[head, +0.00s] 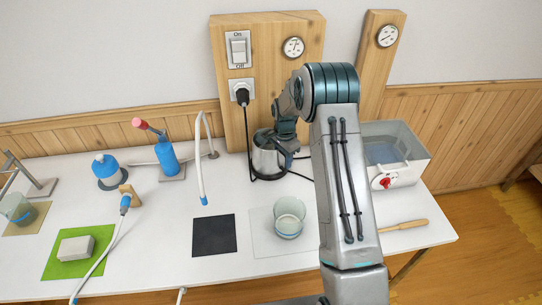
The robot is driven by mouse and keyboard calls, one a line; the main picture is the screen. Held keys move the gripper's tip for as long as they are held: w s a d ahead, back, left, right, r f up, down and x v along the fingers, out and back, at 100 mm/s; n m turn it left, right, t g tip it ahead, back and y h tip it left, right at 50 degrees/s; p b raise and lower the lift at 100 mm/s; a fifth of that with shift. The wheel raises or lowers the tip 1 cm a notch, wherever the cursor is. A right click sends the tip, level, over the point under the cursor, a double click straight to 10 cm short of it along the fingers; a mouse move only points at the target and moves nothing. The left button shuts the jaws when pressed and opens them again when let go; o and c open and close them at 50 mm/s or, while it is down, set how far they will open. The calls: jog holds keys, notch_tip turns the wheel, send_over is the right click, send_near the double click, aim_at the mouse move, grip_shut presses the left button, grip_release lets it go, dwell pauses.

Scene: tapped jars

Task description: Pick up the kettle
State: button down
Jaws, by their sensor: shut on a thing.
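The kettle (264,160) is a silver metal vessel with a dark base. It stands towards the back of the white table, in front of a wooden board with a switch and a socket. My gripper (287,153) is at the kettle's right side, where the handle would be. The gripper is shut on the kettle, though its fingertips are small and partly hidden by my own arm. The kettle looks upright, at or near the table surface; I cannot tell whether it is lifted clear.
A black cord runs from the plug (243,96) down around the kettle. A curved white tube (200,160) stands left. A glass jar (289,218) is in front, beside a black mat (214,235). A clear tank with a red tap (384,181) stands right.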

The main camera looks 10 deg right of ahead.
jog(key=shift+w+r, duration=0.1)
jog(key=shift+r, duration=0.05)
notch_tip(320, 180, up, 10)
jog(key=shift+b, duration=1.1)
dwell(0.5)
